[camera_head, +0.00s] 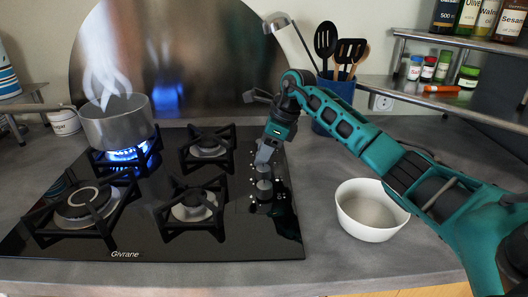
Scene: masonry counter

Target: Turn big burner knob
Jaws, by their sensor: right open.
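The black glass cooktop (135,225) has a column of dark round knobs on its right side. I make out an upper knob (264,172) and a lower knob (264,190); any others are hidden or too dark to tell. The big burner (87,202) is at the cooktop's front left and shows no flame. My right gripper (264,158) points down just behind the upper knob, with its fingertips at or very close to it. It is open; I cannot tell whether it touches the knob. My left gripper is not in view.
A steaming pot (117,122) stands on the lit back-left burner with a blue flame (124,154). A white bowl (368,212) sits right of the cooktop, below my right arm. A blue utensil holder (341,92) and spice shelves (455,97) stand behind.

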